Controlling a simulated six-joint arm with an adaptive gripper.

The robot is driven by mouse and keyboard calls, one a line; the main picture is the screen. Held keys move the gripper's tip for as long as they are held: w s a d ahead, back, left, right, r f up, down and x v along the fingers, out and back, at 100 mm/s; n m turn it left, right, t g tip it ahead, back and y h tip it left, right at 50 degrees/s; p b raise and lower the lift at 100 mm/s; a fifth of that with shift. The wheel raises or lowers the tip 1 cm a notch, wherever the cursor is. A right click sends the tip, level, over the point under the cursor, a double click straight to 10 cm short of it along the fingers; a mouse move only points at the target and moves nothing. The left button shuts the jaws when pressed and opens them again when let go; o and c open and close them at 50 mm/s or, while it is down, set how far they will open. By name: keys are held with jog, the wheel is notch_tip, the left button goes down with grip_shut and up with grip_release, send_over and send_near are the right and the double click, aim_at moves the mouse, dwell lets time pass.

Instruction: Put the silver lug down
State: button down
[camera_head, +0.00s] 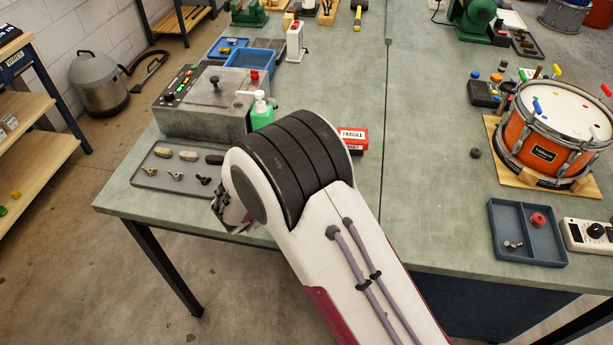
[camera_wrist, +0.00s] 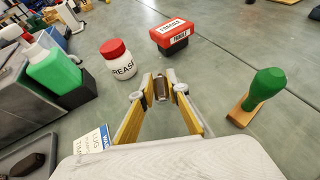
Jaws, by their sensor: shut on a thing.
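My gripper (camera_wrist: 161,90) is shut on a small grey-brown metallic piece, the silver lug (camera_wrist: 161,87), pinched upright between the two fingertips in the wrist view. It is held over the green bench top, and its height above the bench is hard to judge. In the head view my own arm covers the fingertips and the lug.
In the wrist view a grease jar (camera_wrist: 118,62), a red FRAGILE box (camera_wrist: 171,36) and a green-handled stamp (camera_wrist: 262,92) surround the gripper. A grey parts tray (camera_head: 146,181) lies left; a divided tray (camera_head: 508,222) and drum (camera_head: 545,135) stand right. Bench between them is mostly clear.

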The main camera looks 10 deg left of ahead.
jog(key=shift+f, duration=1.9)
jog(key=shift+f, duration=0.15)
jog(key=c, duration=2)
grip_release()
jog(key=shift+o, duration=0.2)
jog(key=shift+r, duration=0.2)
jog(key=v, duration=1.2)
